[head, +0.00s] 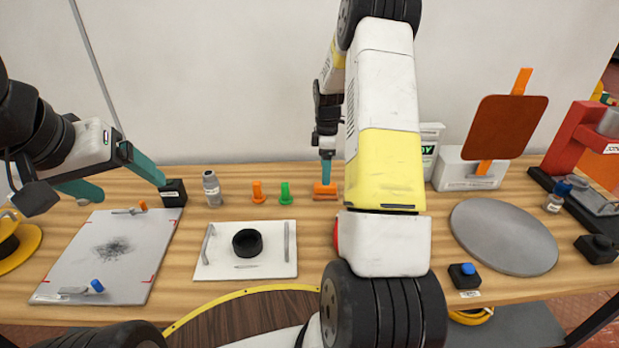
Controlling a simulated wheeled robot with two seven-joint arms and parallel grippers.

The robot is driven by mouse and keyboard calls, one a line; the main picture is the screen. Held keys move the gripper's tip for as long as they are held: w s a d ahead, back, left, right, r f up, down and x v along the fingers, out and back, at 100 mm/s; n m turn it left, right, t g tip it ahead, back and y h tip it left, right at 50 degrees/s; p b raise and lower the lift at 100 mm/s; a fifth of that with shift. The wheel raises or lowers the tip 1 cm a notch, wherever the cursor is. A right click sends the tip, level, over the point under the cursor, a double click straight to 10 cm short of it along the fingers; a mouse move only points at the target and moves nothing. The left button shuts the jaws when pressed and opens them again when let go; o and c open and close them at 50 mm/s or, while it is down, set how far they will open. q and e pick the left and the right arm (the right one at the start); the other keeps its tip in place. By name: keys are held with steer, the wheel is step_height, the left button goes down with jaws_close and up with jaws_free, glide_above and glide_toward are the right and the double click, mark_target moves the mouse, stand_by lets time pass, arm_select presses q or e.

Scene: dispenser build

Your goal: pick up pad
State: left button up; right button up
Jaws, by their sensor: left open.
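No single thing is clearly marked as the pad, and I cannot tell which one it is. A small orange block (325,191) lies near the back of the table. My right gripper (326,178) points down right above it, seen edge-on; whether its teal fingers are apart or touch the block I cannot tell. My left gripper (131,188) is open and empty, its teal fingers spread above the table's left part. One fingertip is by a small black labelled block (173,193). A white board with a dark smudge (85,262) lies below and in front of it.
A white plate (272,267) holds a black ring (247,242). A grey bottle (212,188), orange peg (258,192) and green peg (286,194) stand behind. A grey disc (503,236), brown-red panel (506,127) and red press (570,140) are at right. My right arm hides the middle.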

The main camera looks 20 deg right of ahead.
steer(key=f, duration=0.7)
steer(key=shift+s+d+f, duration=0.1)
steer(key=shift+d+f, duration=0.15)
steer(key=shift+d, duration=0.05)
steer(key=c, duration=1.5)
steer(key=shift+r, duration=0.1)
step_height(320, 180, up, 10)
steer(key=shift+f, duration=0.1)
steer(key=o, duration=0.7)
steer(key=c, duration=0.5)
